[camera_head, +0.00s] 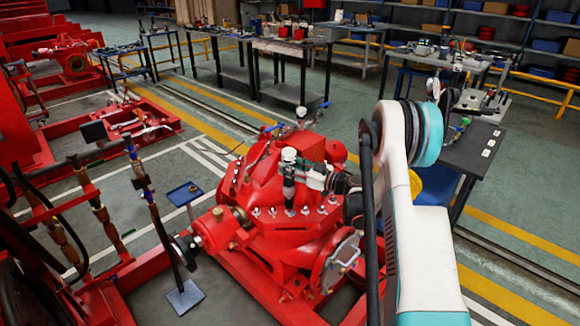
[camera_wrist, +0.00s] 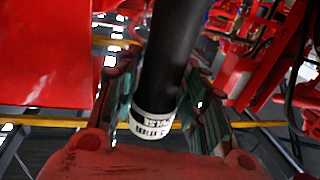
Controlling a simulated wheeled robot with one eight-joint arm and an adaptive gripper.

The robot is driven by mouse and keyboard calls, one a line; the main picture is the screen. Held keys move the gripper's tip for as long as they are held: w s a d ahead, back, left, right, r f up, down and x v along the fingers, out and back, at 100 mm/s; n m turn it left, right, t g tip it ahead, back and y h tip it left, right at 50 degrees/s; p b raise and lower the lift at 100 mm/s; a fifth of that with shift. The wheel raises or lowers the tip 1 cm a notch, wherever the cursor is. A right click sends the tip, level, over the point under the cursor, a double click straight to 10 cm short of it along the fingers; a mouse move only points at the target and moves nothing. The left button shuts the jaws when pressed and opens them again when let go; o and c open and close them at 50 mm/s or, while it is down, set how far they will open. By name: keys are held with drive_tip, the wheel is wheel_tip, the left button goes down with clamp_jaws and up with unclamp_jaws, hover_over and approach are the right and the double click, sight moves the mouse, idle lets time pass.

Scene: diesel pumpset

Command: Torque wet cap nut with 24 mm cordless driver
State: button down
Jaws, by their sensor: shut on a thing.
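The cordless driver (camera_head: 289,192) stands roughly upright over the front flange of the red pump casing (camera_head: 262,180), its pale top showing above my gripper. My gripper (camera_head: 308,177) reaches in from the right and is shut around the driver's body. In the wrist view, the green-padded fingers (camera_wrist: 163,100) press on both sides of the driver's black barrel (camera_wrist: 172,60), which has a white label band with "PULSE" on it. Several silvery cap nuts (camera_head: 273,212) line the flange. The driver's lower end is close to this row; I cannot tell whether it sits on a nut, or which nut is wet.
A small blue tray stand (camera_head: 185,193) and a dark post (camera_head: 150,205) stand left of the pump. Benches with tools (camera_head: 290,50) line the back, and a dark table (camera_head: 470,150) stands right. Open floor lies behind the pump.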

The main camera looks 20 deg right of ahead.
sight(290, 156)
drive_tip(key=shift+f, duration=1.35)
idle(2.0)
drive_tip(key=shift+r, duration=0.15)
drive_tip(key=shift+r+p, duration=1.45)
drive_tip(key=shift+r, duration=1.95)
